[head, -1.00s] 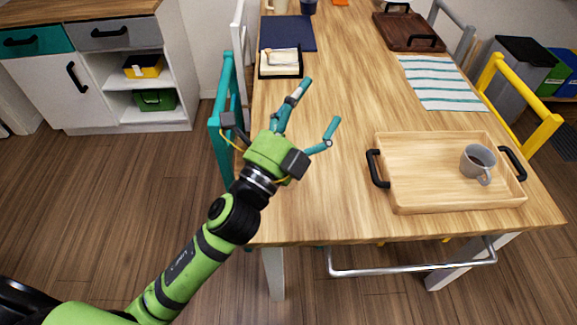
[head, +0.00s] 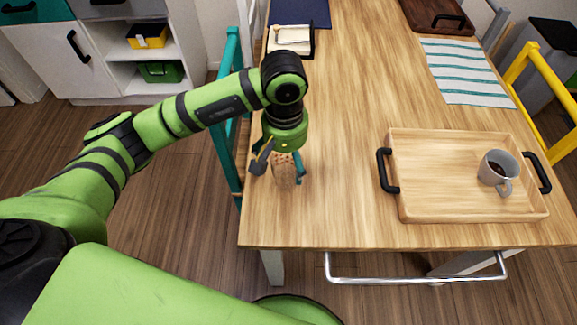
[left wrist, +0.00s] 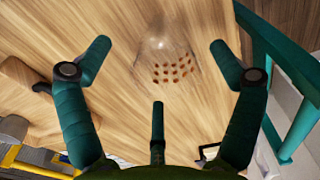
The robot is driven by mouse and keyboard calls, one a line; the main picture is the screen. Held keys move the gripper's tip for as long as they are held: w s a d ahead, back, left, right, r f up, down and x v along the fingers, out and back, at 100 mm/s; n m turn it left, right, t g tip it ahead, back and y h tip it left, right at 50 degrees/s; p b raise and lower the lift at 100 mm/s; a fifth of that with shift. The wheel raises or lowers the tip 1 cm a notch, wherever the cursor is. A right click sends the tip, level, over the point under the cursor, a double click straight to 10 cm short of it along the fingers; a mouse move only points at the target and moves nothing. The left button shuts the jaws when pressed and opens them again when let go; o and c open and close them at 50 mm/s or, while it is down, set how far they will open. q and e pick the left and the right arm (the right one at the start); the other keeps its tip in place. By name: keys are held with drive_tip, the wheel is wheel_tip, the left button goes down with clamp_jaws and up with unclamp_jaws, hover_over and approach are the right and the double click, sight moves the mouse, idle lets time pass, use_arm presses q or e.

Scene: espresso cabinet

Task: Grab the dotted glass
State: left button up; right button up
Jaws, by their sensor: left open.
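The dotted glass (head: 285,172) stands near the left edge of the wooden table, partly hidden by my left gripper in the head view. In the left wrist view the glass (left wrist: 172,62) is clear with rows of orange-brown dots. My left gripper (head: 282,163) points down at the glass. In the left wrist view the left gripper (left wrist: 159,48) has its teal fingers spread wide, with the glass showing between them and a gap on each side. I see no finger touching it. My right gripper is not in view.
A wooden tray (head: 425,206) with black handles stands at the right, holding a grey mug (head: 497,172) of dark drink. A small tray (head: 300,50) lies behind my gripper. A teal chair (head: 232,50) stands at the table's left edge. The table's middle is clear.

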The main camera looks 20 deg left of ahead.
sight(287, 170)
use_arm(q)
drive_tip(key=f, duration=0.2)
drive_tip(key=f+p, duration=0.1)
drive_tip(key=f, duration=0.1)
drive_tip(key=w+f+p, duration=0.1)
drive_tip(key=f, duration=0.1)
drive_tip(key=shift+f, duration=0.45)
drive_tip(key=shift+s, duration=0.1)
drive_tip(key=c, duration=1.3)
drive_tip(key=shift+o, duration=0.2)
